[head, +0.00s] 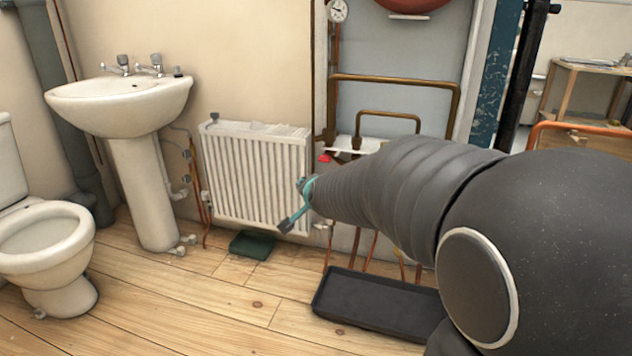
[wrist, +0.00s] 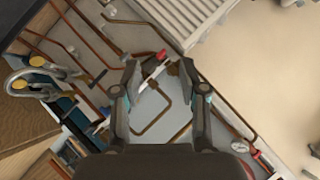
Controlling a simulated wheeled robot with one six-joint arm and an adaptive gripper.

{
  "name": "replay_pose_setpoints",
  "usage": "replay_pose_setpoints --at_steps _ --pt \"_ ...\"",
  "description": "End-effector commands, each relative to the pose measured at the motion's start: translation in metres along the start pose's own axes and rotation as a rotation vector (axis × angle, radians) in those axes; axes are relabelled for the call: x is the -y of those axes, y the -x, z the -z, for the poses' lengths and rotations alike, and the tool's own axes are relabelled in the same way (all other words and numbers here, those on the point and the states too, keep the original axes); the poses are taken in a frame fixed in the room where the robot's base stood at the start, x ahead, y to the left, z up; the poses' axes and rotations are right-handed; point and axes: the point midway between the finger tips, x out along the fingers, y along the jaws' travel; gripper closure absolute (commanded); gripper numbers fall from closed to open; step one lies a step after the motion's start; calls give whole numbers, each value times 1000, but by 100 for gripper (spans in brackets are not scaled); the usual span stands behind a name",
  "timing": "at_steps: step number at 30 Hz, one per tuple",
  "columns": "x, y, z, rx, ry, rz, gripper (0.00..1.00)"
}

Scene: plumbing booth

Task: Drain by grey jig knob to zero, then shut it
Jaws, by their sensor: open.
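My gripper (wrist: 158,75) is open in the wrist view, its two fingers apart with pipework and a red handle (wrist: 162,54) beyond the gap. I cannot tell the distance between them. In the head view my gripper (head: 291,222) shows only partly, in front of the radiator's right side, with the arm hiding the rest. A red handle (head: 325,157) shows just above it, by a white fitting on the grey panel. A round white gauge (head: 337,11) is at the panel's top left; its reading is too small to tell. I cannot make out the grey jig knob in either view.
A white radiator (head: 255,165) stands left of my arm, with a dark green box (head: 252,245) below it. A black tray (head: 372,305) lies on the floor under copper pipes. A basin (head: 120,100) and a toilet (head: 45,240) stand left. Floor between them is clear.

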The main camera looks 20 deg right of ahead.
Motion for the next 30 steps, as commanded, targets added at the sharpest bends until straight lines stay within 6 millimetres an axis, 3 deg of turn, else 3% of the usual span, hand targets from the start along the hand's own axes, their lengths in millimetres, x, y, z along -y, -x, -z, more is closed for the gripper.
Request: replay_pose_setpoints --at_steps 1,6,11,15,22,30 --pt "-6 -26 4 -34 -59 6 57" --pt "-19 -94 29 -182 -272 61 57" --pt "-46 -152 47 -328 -455 122 57" --pt "-78 -194 58 -456 -596 183 57" --pt "-123 -234 66 -613 -740 272 57" --pt "-138 -248 72 -668 -783 311 57"
